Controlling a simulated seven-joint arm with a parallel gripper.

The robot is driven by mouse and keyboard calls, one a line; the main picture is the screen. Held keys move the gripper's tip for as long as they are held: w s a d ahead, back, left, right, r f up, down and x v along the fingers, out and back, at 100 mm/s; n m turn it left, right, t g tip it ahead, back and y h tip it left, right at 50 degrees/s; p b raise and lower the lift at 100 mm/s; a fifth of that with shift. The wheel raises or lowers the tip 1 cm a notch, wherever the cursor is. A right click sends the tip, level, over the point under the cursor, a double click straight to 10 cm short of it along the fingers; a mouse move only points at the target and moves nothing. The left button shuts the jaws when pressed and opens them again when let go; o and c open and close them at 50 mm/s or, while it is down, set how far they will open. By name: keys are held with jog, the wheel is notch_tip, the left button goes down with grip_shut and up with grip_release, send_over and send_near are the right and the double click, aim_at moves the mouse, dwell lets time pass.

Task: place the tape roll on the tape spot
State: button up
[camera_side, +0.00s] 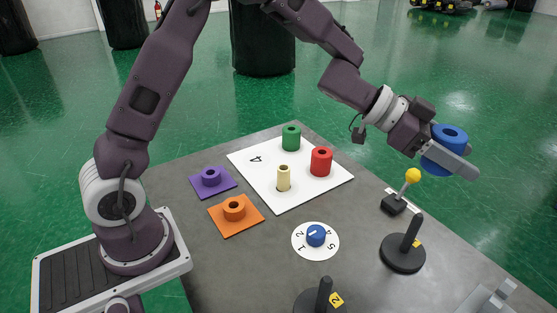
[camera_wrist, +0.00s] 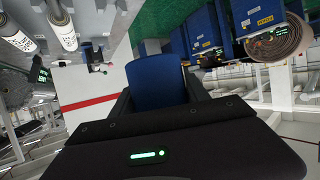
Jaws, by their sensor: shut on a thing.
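My gripper (camera_side: 455,159) is shut on a blue roll (camera_side: 447,138) with a dark hole in its top, held high at the right, above the table. In the wrist view the blue roll (camera_wrist: 155,79) sits between my fingers. A green roll (camera_side: 291,138), a red roll (camera_side: 321,161) and a slim beige roll (camera_side: 284,178) stand on a white sheet (camera_side: 259,176). A purple roll (camera_side: 211,176) is on a purple square and an orange roll (camera_side: 234,208) on an orange square. I cannot tell which spot is the tape spot.
A yellow-ball joystick (camera_side: 413,176) stands below my gripper. A black post on a round base (camera_side: 404,252) is in front of it, and another black post (camera_side: 325,294) is at the front edge. A blue knob (camera_side: 316,235) sits on a white numbered dial.

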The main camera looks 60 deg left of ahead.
jog(key=w+a+f+n+t+y, duration=0.1)
jog(key=w+a+n+t+y, duration=0.15)
jog(key=a, duration=0.45)
jog(key=w+a+n+t+y, duration=0.2)
jog(key=a+n+y, duration=0.2)
jog(key=a, duration=0.2)
jog(key=r+n+g+y, duration=0.1)
jog(key=n+g+y, duration=0.4)
jog(key=n+y, duration=1.05)
send_over(257, 155)
notch_tip(257, 155, down, 23)
jog(key=shift+f, duration=0.2)
jog(key=shift+f, duration=0.1)
jog(key=o, duration=1.6)
